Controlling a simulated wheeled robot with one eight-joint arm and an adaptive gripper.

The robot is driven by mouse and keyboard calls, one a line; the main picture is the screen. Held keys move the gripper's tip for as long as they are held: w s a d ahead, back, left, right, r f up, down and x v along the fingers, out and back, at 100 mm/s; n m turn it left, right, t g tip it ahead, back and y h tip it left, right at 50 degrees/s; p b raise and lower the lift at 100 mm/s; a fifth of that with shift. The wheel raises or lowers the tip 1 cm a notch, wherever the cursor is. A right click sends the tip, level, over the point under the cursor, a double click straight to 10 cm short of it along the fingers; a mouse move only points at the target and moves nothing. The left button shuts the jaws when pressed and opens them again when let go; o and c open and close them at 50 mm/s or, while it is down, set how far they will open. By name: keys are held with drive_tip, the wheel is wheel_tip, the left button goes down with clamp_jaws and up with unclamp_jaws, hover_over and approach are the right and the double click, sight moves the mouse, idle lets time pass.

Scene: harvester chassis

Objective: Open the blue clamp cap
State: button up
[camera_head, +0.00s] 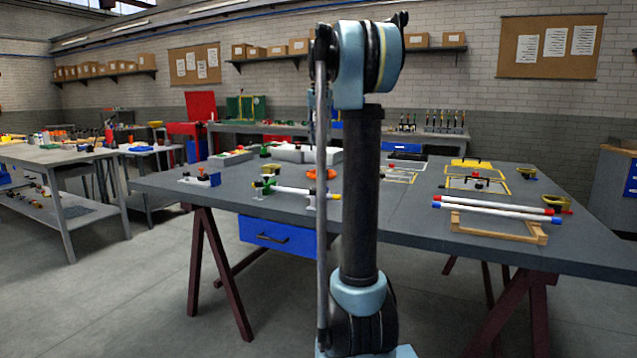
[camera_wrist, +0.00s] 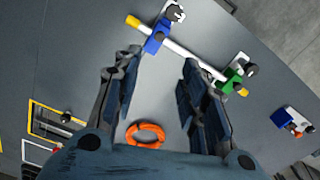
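In the wrist view a white rod (camera_wrist: 195,59) with yellow ends carries a blue clamp (camera_wrist: 156,38) near its left end and a green clamp (camera_wrist: 231,81) near its right end. The blue clamp looks closed around the rod, but its cap cannot be told apart. My gripper (camera_wrist: 160,65) is open and empty above the table, its fingers spread below the rod in the picture, apart from the blue clamp. In the head view the rod (camera_head: 290,190) and green clamp (camera_head: 264,184) show; my arm hides the gripper and perhaps the blue clamp.
An orange ring (camera_wrist: 146,134) lies on the table below the fingers in the wrist view. A separate blue-and-white fixture (camera_wrist: 287,117) stands right. White tubes (camera_head: 495,208) rest on a wooden frame (camera_head: 490,234). Bare tabletop (camera_head: 400,215) lies between.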

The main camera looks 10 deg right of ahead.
approach(321, 189)
drive_tip(key=f, duration=0.1)
drive_tip(key=s+f, duration=0.1)
drive_tip(key=f, duration=0.1)
drive_tip(key=a+f, duration=0.1)
drive_tip(key=f, duration=0.1)
drive_tip(key=shift+s+f, duration=0.2)
drive_tip(key=shift+s, duration=0.2)
clamp_jaws()
